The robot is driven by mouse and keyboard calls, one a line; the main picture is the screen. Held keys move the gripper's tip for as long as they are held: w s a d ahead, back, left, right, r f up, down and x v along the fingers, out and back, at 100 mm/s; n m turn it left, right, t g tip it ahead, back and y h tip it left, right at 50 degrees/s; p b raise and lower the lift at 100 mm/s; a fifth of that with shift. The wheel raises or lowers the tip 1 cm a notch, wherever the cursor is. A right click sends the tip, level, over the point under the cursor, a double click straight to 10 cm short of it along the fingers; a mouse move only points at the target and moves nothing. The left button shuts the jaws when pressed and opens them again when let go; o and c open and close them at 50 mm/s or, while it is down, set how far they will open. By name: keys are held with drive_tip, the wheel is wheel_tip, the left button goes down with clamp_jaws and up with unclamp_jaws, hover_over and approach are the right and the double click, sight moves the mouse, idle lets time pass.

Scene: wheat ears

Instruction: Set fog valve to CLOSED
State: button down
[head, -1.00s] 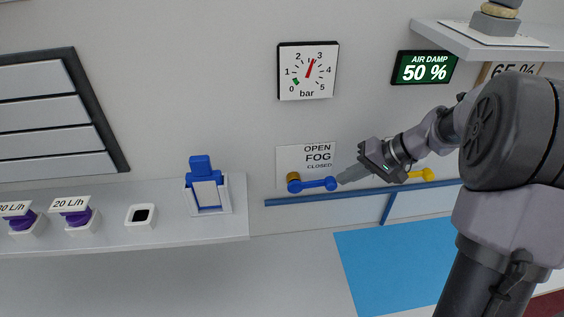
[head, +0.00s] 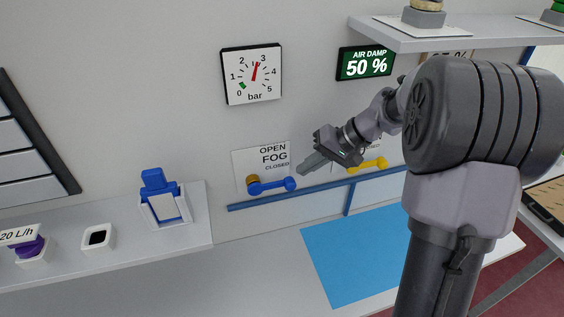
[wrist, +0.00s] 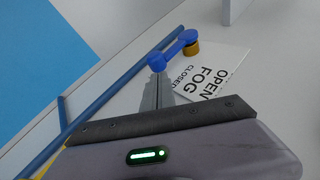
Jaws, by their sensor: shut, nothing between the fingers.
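The fog valve is a blue lever (head: 271,186) on a brass hub (head: 252,180), in front of a white plate (head: 250,160) reading OPEN, FOG and CLOSED. The lever lies nearly level, its free end to the right of the hub, below the word CLOSED. My gripper (head: 303,171) is shut and empty, its tips just right of and slightly above the lever's free end. In the wrist view the blue lever (wrist: 174,54) shows right beyond the fingertips (wrist: 157,80); whether they touch it I cannot tell.
A yellow lever (head: 370,165) is on the wall behind my gripper. A blue rail (head: 240,207) runs below both levers. A pressure gauge (head: 252,75) and a damp display (head: 366,63) hang above. A shelf (head: 450,37) juts out at upper right; a grey ledge (head: 150,250) is at left.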

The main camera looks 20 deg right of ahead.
drive_tip(key=s+d+r+p, duration=0.1)
drive_tip(key=s+d+r, duration=0.2)
drive_tip(key=d, duration=0.6)
wheel_tip(320, 180, up, 2)
drive_tip(key=shift+s+r, duration=0.15)
drive_tip(key=shift+s, duration=0.15)
drive_tip(key=shift+d, duration=0.1)
